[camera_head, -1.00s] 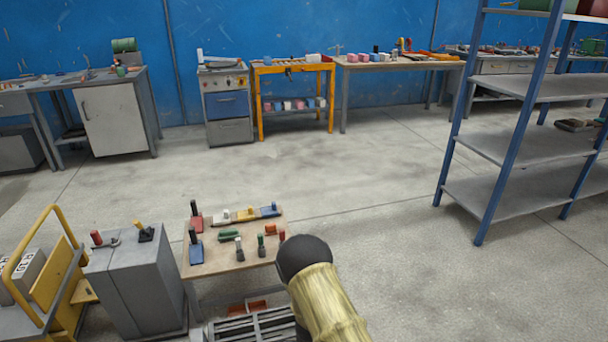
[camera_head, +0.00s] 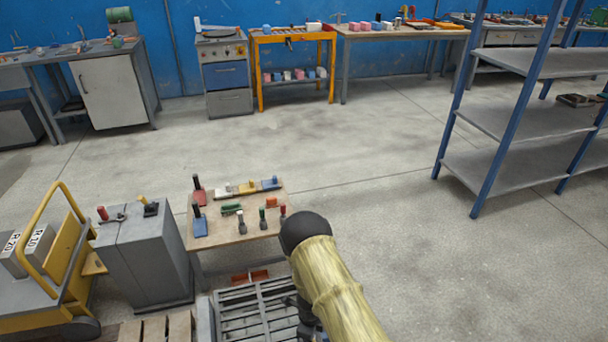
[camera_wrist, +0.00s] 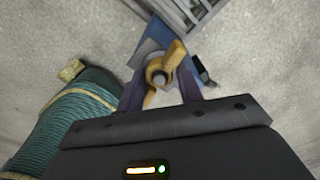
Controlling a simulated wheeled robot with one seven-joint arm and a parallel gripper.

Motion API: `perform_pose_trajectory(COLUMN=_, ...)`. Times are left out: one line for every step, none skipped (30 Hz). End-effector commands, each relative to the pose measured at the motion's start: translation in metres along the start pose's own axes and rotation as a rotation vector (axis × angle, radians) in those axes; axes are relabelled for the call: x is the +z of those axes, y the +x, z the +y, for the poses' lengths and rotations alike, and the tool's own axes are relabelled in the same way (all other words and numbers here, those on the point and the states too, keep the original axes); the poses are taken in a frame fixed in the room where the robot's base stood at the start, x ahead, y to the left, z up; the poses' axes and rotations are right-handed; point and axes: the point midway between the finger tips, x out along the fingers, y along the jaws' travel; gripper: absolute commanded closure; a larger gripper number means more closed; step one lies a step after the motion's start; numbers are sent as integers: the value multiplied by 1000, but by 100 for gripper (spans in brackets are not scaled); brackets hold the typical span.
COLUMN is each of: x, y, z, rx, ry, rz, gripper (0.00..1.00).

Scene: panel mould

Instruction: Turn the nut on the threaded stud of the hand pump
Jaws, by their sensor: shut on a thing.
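In the wrist view, a yellow winged nut (camera_wrist: 173,56) sits around a grey stud end (camera_wrist: 160,77). One wing points up and right, the other down and left. Behind it is a blue body (camera_wrist: 149,47), which seems to be the hand pump, seen end-on and partly hidden by the nut and fingers. My gripper (camera_wrist: 162,82) has its two dark fingers on either side of the nut and is shut on it. The exact contact is hard to see. In the head view, my arm hides the nut, and the pump cannot be made out.
A grey slatted rack (camera_head: 262,312) lies close by my arm. A small table (camera_head: 238,240) with several coloured clamps and tools stands behind it. A grey cabinet (camera_head: 145,262) and yellow trolley (camera_head: 66,242) stand left. Blue shelving (camera_head: 507,130) stands right. The middle floor is clear.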

Motion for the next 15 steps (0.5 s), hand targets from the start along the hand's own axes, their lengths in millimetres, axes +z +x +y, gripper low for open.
perform_pose_trajectory(x=4, y=-2, z=-4, rx=-9, ry=3, rz=-7, gripper=100)
perform_pose_trajectory(x=4, y=-2, z=-4, rx=-9, ry=2, rz=-7, gripper=100)
perform_pose_trajectory(x=4, y=-2, z=-4, rx=-9, ry=1, rz=-7, gripper=100)
perform_pose_trajectory(x=4, y=-2, z=-4, rx=-9, ry=0, rz=-7, gripper=100)
perform_pose_trajectory(x=4, y=-2, z=-4, rx=-9, ry=-1, rz=-7, gripper=100)
perform_pose_trajectory(x=4, y=-2, z=-4, rx=-9, ry=-2, rz=-8, gripper=58)
perform_pose_trajectory(x=5, y=-2, z=-4, rx=-9, ry=-3, rz=-8, gripper=53)
perform_pose_trajectory(x=4, y=-2, z=-3, rx=-8, ry=-3, rz=-7, gripper=47)
perform_pose_trajectory(x=4, y=-1, z=-3, rx=-7, ry=-4, rz=-7, gripper=39)
perform_pose_trajectory(x=4, y=-1, z=-2, rx=-7, ry=-4, rz=-6, gripper=39)
perform_pose_trajectory(x=4, y=-1, z=-2, rx=-6, ry=-4, rz=-6, gripper=39)
perform_pose_trajectory(x=4, y=-1, z=-2, rx=-5, ry=-5, rz=-5, gripper=39)
perform_pose_trajectory(x=4, y=-1, z=-2, rx=-5, ry=-5, rz=-5, gripper=39)
perform_pose_trajectory(x=3, y=-1, z=-1, rx=-5, ry=-5, rz=-5, gripper=39)
perform_pose_trajectory(x=3, y=-1, z=-1, rx=-4, ry=-6, rz=-4, gripper=39)
